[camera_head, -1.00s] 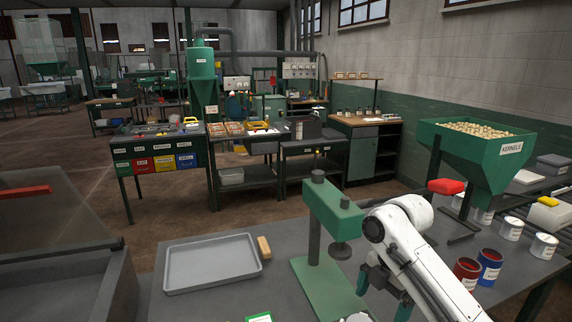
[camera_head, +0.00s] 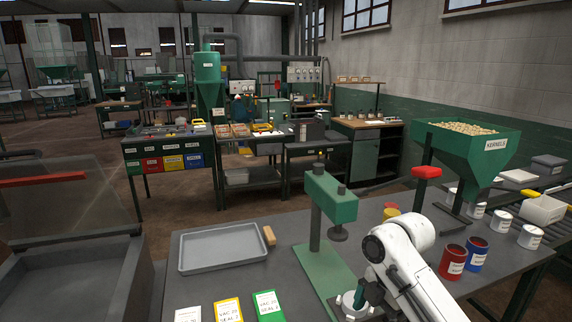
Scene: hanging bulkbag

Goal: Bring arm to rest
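My white arm (camera_head: 403,262) reaches up from the lower right over the grey table, bent at its rounded joint. My gripper (camera_head: 368,300) shows only in part at the lower middle, dark with a green finger, close to the foot of the green press (camera_head: 330,200). Its fingertips are hidden or cut off, so I cannot tell whether it is open or shut. No object shows clearly in it.
A grey tray (camera_head: 222,247) and a small wooden block (camera_head: 269,236) lie left of the press. Labelled cards (camera_head: 228,311) lie at the front edge. Red (camera_head: 452,262) and blue (camera_head: 475,252) cans stand right of my arm. The kernel hopper (camera_head: 465,150) stands behind.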

